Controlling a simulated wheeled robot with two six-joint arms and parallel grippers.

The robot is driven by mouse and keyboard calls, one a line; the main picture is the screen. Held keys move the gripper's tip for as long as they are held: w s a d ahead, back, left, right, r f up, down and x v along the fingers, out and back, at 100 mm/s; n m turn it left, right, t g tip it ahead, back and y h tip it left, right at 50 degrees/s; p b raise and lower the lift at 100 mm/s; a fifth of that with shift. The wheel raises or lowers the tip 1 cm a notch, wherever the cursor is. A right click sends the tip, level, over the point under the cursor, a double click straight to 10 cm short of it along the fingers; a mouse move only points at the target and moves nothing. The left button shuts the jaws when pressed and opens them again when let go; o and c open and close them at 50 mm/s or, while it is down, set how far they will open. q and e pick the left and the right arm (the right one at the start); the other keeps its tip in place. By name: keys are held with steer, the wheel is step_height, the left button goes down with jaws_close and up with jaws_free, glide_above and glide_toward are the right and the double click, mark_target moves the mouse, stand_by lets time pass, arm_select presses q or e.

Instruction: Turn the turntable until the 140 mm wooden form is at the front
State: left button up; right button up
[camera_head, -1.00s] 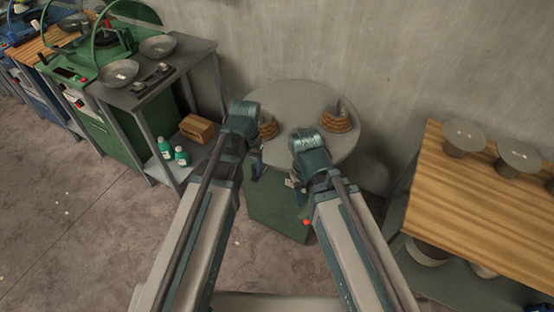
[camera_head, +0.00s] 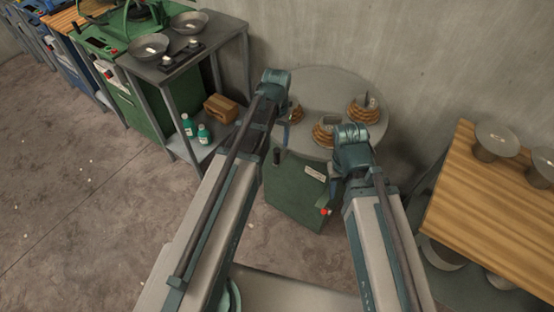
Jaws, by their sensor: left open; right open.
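The turntable (camera_head: 318,80) is a round grey disc on a green base (camera_head: 296,190). Stepped round wooden forms with small labels on top stand on it: one at the back right (camera_head: 363,109), one nearer the front (camera_head: 326,133), and one at the left (camera_head: 296,115), partly hidden by my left arm. I cannot read the labels, so I cannot tell which is 140 mm. My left gripper (camera_head: 285,132) is at the disc's left edge, mostly hidden by its wrist. My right gripper (camera_head: 335,185) is low at the front right, mostly hidden, clear of the forms. Both are open.
A grey bench (camera_head: 190,50) with metal bowls stands at the left, with green bottles (camera_head: 196,130) and a wooden box (camera_head: 221,108) on its shelf. A wooden table (camera_head: 490,215) with metal pieces stands at the right. A wall is behind the turntable. A red button (camera_head: 323,212) is on the base.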

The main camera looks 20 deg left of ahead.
mark_target(277, 156)
arm_select(q)
step_height(277, 156, down, 10)
steer(key=b, duration=0.9)
steer(key=shift+f, duration=0.15)
jaws_close()
stand_by(0.9)
